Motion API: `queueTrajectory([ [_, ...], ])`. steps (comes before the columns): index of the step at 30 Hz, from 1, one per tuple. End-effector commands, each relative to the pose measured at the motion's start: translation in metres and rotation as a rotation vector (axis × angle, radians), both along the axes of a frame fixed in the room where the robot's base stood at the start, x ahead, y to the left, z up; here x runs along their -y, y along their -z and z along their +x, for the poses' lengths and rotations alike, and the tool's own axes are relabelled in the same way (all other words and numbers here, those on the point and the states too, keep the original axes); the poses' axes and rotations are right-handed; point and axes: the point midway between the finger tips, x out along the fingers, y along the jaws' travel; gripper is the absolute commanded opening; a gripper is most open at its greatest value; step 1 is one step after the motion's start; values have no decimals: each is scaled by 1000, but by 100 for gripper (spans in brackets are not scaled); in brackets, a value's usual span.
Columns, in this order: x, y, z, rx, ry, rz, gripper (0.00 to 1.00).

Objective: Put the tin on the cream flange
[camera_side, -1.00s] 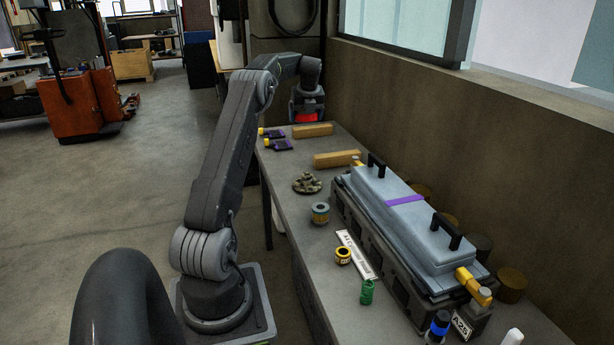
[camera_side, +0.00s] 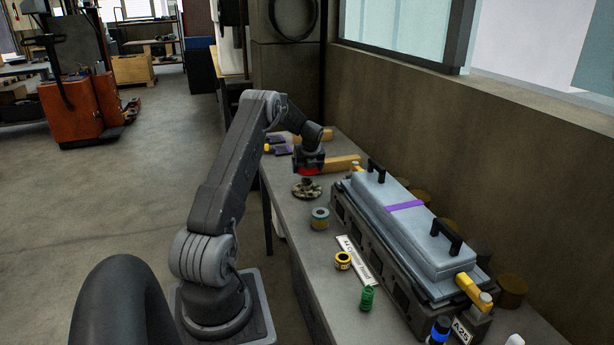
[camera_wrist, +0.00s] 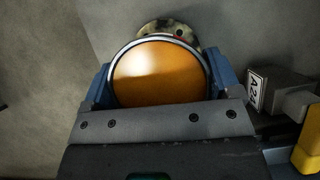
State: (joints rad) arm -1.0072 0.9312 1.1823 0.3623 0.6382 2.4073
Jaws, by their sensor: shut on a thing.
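My gripper (camera_wrist: 158,85) is shut on a round tin (camera_wrist: 158,75) with an orange-brown end face and a silver rim. In the side view, my gripper (camera_side: 308,170) is over the cream flange (camera_side: 306,190), a round, dark-blotched disc lying on the bench. A red band under the gripper there seems to be the tin (camera_side: 307,172). In the wrist view, the tin hides most of the flange (camera_wrist: 183,30); only its far edge shows beyond the rim. The tin appears just above the flange, but I cannot tell the exact gap.
A teal-topped spool (camera_side: 320,218), a yellow ring (camera_side: 343,260) and a green spring (camera_side: 367,298) lie nearer the camera. A wooden block (camera_side: 343,163) lies behind the flange.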

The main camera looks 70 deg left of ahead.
Motion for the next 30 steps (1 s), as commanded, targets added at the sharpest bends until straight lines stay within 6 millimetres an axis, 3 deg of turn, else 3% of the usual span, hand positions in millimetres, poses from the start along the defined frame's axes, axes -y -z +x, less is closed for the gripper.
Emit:
queueTrajectory([
  [6, 0, 30, 0, 1, 0, 0, 44],
  [18, 0, 36, 0, 1, 0, 2, 44],
  [19, 0, 37, 0, 0, 0, -1, 86],
  [24, 0, 36, 0, 0, 0, -1, 100],
  [30, 0, 36, 0, 0, 0, -1, 100],
])
